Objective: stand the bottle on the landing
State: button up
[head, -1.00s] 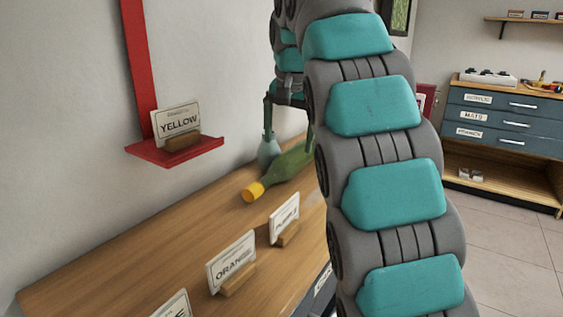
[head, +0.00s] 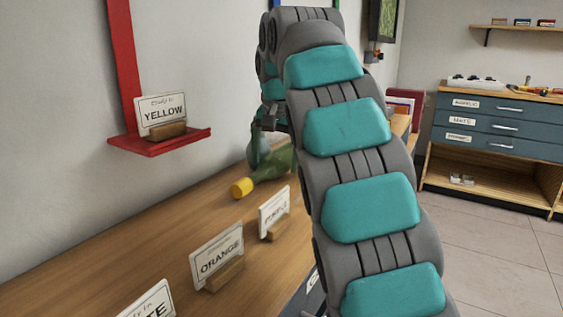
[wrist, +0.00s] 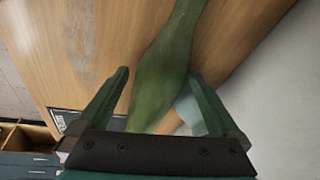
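The green bottle (head: 275,166) with a yellow cap (head: 241,187) lies on its side on the wooden top (head: 120,245) in the head view. In the wrist view the green bottle (wrist: 160,85) runs between my two fingers. My gripper (wrist: 159,75) is open, with one finger on each side of the bottle and a visible gap on the left. Contact on the right side is unclear. In the head view my arm partly hides the gripper. No surface is marked as the landing.
A red ledge (head: 165,143) holds a YELLOW card (head: 162,112). An ORANGE card (head: 217,254) and other cards line the wooden top's front.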

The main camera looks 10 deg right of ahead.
grip_shut()
dwell(0.6)
